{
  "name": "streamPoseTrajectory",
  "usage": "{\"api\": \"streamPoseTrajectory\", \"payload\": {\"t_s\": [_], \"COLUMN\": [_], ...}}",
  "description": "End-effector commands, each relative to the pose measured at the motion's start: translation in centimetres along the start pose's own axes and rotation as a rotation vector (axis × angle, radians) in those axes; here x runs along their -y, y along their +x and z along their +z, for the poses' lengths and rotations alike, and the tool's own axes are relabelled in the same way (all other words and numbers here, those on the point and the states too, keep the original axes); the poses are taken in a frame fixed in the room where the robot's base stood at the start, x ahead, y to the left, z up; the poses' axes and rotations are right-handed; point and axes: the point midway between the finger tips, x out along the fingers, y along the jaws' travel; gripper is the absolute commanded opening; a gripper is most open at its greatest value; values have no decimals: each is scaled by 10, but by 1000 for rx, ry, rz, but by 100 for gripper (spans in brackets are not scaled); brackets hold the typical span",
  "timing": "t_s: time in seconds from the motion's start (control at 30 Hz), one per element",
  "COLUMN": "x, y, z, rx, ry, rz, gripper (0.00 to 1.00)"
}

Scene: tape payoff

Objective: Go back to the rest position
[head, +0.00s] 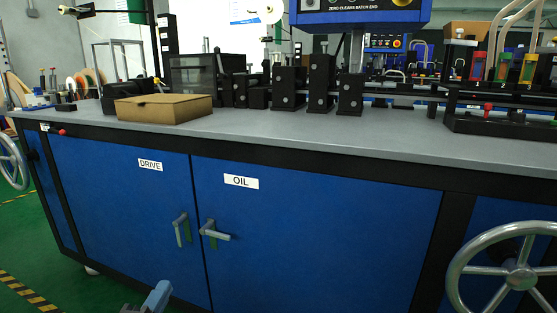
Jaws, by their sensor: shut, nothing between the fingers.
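A small grey-blue and black piece at the bottom edge, left of centre, looks like part of my own arm, in front of the blue cabinet. No gripper fingers can be made out in the head view. The blue cabinet (330,235) stands ahead with two doors labelled DRIVE and OIL. Both door handles, the left one (181,229) and the right one (213,233), stand out from doors that look closed.
The grey worktop (240,135) carries a cardboard box (163,108), several black blocks (288,88) and a black fixture (500,122). Handwheels stick out at right (517,279) and far left (12,163). Green floor (30,235) is open at lower left.

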Motion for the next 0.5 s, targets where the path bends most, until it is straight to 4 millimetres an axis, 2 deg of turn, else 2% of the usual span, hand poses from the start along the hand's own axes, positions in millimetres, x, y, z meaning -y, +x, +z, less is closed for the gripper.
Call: {"api": "streamPoseTrajectory", "payload": {"t_s": [0.27, 0.37, 0.5], "x": [-38, -56, -80], "y": [25, 30, 25], "z": [-85, -132, -206], "rx": [-20, -24, -18], "ry": [-147, -232, -380], "rz": [-91, -134, -192], "gripper": [0, 0, 0]}}
